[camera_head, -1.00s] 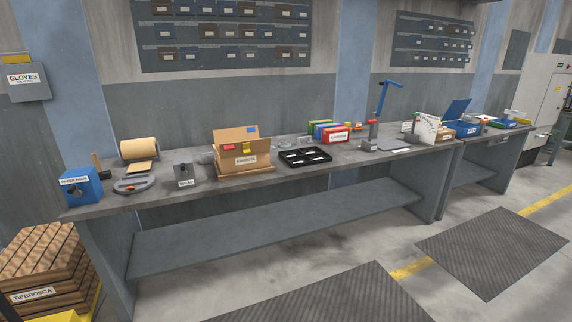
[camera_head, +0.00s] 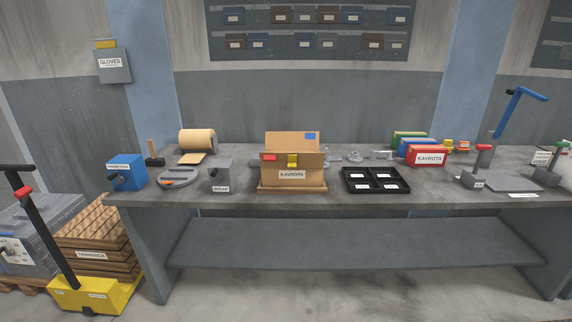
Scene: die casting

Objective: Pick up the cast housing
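Several small grey metal pieces stand at the back of the workbench (camera_head: 330,225), between the cardboard box and the coloured bins. One light grey piece (camera_head: 355,156) sits behind the black tray, and a flatter one (camera_head: 381,155) is to its right. Another grey piece (camera_head: 333,155) is partly hidden by the box. They are too small to tell which is the cast housing. Neither of my grippers is in view.
An open cardboard box (camera_head: 292,180), a black divided tray (camera_head: 376,180) and a red bin (camera_head: 426,156) stand on the bench. A grey wrap dispenser (camera_head: 220,175) and blue box (camera_head: 126,172) are left. A yellow pallet jack (camera_head: 95,296) stands on the floor at left.

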